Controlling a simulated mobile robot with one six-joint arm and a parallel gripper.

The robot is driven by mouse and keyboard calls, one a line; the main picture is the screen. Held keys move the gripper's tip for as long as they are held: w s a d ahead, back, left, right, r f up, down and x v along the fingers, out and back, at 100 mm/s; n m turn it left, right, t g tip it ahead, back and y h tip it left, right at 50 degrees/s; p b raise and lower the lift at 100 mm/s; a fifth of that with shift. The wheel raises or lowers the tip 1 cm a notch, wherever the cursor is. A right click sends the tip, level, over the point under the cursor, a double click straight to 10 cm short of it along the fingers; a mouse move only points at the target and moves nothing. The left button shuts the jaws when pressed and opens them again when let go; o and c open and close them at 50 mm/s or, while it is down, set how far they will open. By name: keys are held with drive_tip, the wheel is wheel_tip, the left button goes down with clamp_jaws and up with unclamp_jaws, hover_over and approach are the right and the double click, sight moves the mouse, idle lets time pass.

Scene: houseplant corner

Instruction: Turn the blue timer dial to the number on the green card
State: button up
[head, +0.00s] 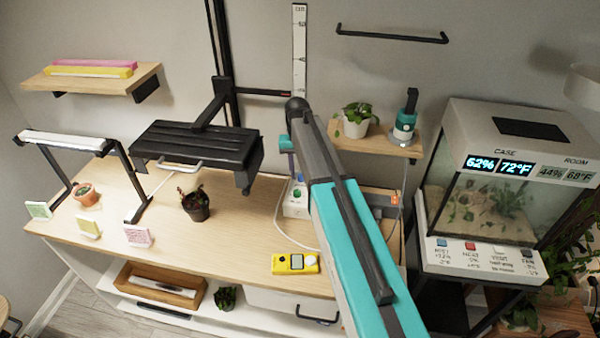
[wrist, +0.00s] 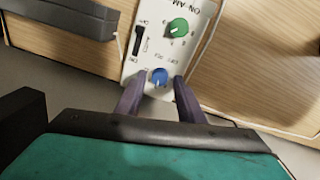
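The blue timer dial (wrist: 159,76) is on a white timer panel (wrist: 150,55), below a green dial (wrist: 179,28) and beside a dark slider. The panel also shows in the head view as a white box (head: 294,209) on the bench; the blue dial is not clear there. My gripper (wrist: 158,84) is open, its two purple fingers on either side of the blue dial. I cannot tell whether they touch it. In the head view my gripper (head: 291,166) points down over the box, partly hidden by my arm. The green card (head: 38,210) stands at the bench's left end; its number is too small to read.
A yellow card (head: 88,228) and a pink card (head: 138,235) stand along the bench (head: 235,245). A dark pot with a plant (head: 196,205) stands under the black lamp (head: 195,145). A yellow meter (head: 295,264) lies at the front. White cables run near the box.

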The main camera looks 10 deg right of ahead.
sight(299, 175)
drive_tip(key=shift+s+f, duration=0.1)
idle(0.3)
wheel_tip(299, 175, up, 14)
drive_tip(key=b, duration=0.3)
drive_tip(key=shift+a, duration=0.3)
idle(0.3)
drive_tip(key=shift+f, duration=0.1)
